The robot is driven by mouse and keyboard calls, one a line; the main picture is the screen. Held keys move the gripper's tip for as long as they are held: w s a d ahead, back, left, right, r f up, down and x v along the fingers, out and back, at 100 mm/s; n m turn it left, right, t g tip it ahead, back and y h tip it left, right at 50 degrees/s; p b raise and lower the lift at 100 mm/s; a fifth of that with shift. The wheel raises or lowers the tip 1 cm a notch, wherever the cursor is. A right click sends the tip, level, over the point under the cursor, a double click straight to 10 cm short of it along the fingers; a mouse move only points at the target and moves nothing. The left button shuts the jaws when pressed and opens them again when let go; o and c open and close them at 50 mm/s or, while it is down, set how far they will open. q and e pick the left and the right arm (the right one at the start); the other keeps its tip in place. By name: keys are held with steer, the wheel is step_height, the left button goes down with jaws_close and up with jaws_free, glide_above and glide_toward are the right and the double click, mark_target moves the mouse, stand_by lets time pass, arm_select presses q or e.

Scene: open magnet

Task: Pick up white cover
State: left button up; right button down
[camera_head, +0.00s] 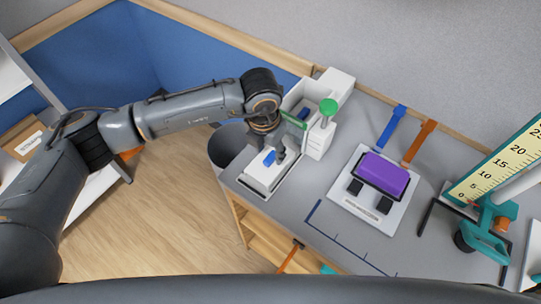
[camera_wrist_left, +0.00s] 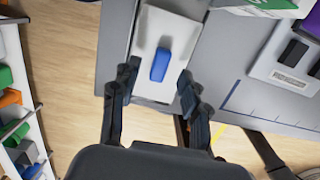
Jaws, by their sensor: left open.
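The white cover (camera_head: 262,178) is a flat white piece with a blue handle (camera_head: 270,157) on top. It lies at the left end of the grey table. In the left wrist view the white cover (camera_wrist_left: 179,28) lies straight ahead, with its blue handle (camera_wrist_left: 160,65) near the middle. My left gripper (camera_head: 281,153) is over the cover, close to the handle. In the left wrist view my left gripper (camera_wrist_left: 158,84) is open, its fingers apart on either side of the cover's near end and handle. Contact cannot be told. My right gripper is not in view.
Behind the cover stands an open white box (camera_head: 341,84) with a green-knobbed lever (camera_head: 328,107). To the right are a white plate with a purple block (camera_head: 385,174), a blue strap (camera_head: 391,127), an orange strap (camera_head: 419,141) and a teal ruler stand (camera_head: 486,235). A dark bin (camera_head: 228,146) stands left of the table.

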arm_select(q)
steer(key=shift+w+d+f, duration=0.1)
steer(key=shift+w+f, duration=0.05)
steer(key=shift+f, duration=0.95)
jaws_close()
steer(key=shift+r, duration=0.1)
